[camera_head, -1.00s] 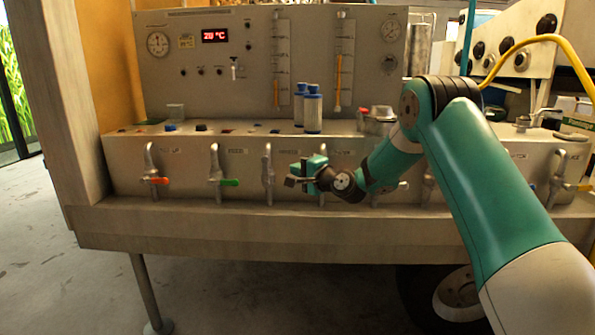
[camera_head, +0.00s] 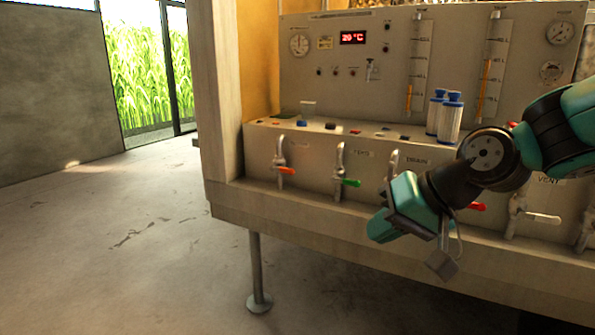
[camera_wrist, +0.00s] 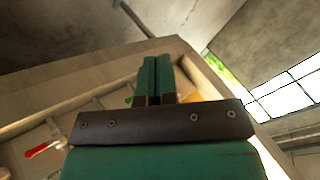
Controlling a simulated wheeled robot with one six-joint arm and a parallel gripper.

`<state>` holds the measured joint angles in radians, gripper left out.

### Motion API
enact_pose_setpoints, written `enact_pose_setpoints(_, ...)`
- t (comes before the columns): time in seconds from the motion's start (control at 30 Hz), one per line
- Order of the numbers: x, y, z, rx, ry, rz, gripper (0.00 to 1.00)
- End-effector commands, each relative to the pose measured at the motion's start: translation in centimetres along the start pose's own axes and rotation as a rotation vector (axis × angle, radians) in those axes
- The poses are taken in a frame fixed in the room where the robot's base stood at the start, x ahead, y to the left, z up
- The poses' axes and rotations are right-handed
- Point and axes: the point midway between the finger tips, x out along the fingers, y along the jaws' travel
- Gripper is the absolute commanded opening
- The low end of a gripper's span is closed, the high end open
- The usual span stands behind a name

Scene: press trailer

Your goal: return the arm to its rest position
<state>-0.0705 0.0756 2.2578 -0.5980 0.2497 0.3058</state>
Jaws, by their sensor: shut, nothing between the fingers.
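My gripper (camera_head: 381,227) is at the lower middle right in the head view, in front of the trailer's valve shelf and apart from it. It points down and to the left, and nothing is held in it. In the wrist view its two teal fingers (camera_wrist: 156,78) lie side by side, closed together. My arm enters from the right edge in the head view, bent at a black joint, and hides part of the valve row.
The trailer panel (camera_head: 390,60) has gauges and a red display. A red-handled valve (camera_head: 286,171) and a green-handled valve (camera_head: 350,182) are left of my gripper. Two blue-capped filters (camera_head: 450,118) stand on the shelf. A support leg (camera_head: 256,270) reaches the floor. Open floor (camera_head: 110,240) lies left.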

Motion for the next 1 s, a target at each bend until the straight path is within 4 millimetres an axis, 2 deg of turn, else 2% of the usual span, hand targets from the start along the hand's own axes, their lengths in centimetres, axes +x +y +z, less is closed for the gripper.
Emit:
enact_pose_setpoints(0.03,-1.0,-1.0,3.0,-0.075,-0.067,0.022,0.0)
enact_pose_setpoints(0.1,-2.3,-1.6,6.8,-0.17,-0.162,0.05,0.0)
enact_pose_setpoints(0.3,-5.8,-1.6,15.8,-0.39,-0.392,0.105,0.0)
enact_pose_setpoints(0.37,-6.8,-1.3,18.3,-0.448,-0.456,0.118,0.0)
enact_pose_setpoints(0.4,-8.0,-1.9,18.3,-0.464,-0.475,0.121,0.0)
enact_pose_setpoints(0.43,-8.8,-2.5,17.5,-0.458,-0.471,0.121,0.0)
enact_pose_setpoints(0.67,-13.1,-5.8,14.9,-0.452,-0.469,0.12,0.0)
enact_pose_setpoints(0.9,-18.7,-9.9,11.7,-0.45,-0.468,0.12,0.0)
enact_pose_setpoints(1.0,-20.1,-10.9,10.9,-0.45,-0.468,0.12,0.0)
